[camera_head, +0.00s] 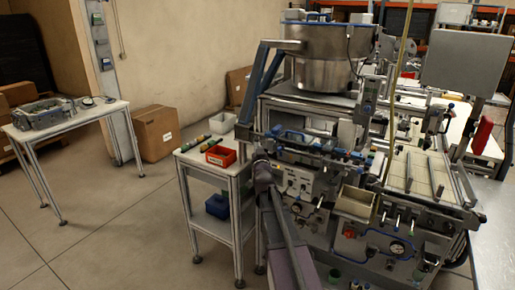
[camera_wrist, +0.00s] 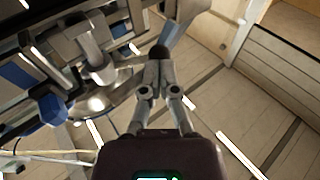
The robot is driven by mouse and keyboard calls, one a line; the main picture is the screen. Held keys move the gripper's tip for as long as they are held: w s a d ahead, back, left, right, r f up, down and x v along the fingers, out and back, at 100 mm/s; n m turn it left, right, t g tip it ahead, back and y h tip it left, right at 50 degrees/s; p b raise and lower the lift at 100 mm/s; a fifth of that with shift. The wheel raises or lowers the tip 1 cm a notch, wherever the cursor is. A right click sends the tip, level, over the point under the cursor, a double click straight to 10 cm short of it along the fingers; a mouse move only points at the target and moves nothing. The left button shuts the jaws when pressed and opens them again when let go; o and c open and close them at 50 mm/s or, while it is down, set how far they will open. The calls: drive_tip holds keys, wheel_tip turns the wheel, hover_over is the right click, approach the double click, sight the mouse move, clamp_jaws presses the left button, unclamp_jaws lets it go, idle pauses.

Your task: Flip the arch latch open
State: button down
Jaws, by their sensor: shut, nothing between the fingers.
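My gripper (camera_head: 262,160) is at the front left corner of the machine, at the far end of my arm. In the wrist view my gripper (camera_wrist: 158,56) has its two fingers drawn together at the tips, with nothing seen between them. A grey-blue curved bar (camera_wrist: 184,28) shows just beyond the tips; I cannot tell whether they touch it. In the head view a tall blue-grey bent frame (camera_head: 262,82) rises above my gripper beside the metal bowl. I cannot tell for sure which part is the arch latch, nor its position.
The machine (camera_head: 298,182) with a metal bowl (camera_head: 322,68) fills the middle and right. A small cart (camera_head: 190,160) with a red bin (camera_head: 221,156) stands close left of my gripper. A table (camera_head: 66,118) and a cardboard box (camera_head: 155,133) stand farther left. Open floor lies between.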

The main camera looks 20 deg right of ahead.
drive_tip(key=shift+x, duration=0.85)
drive_tip(key=shift+w+r, duration=0.1)
drive_tip(key=shift+a, duration=0.1)
drive_tip(key=a+b+v, duration=0.2)
drive_tip(key=v, duration=1.2)
drive_tip(key=shift+w+a, duration=0.1)
drive_tip(key=shift+w, duration=0.05)
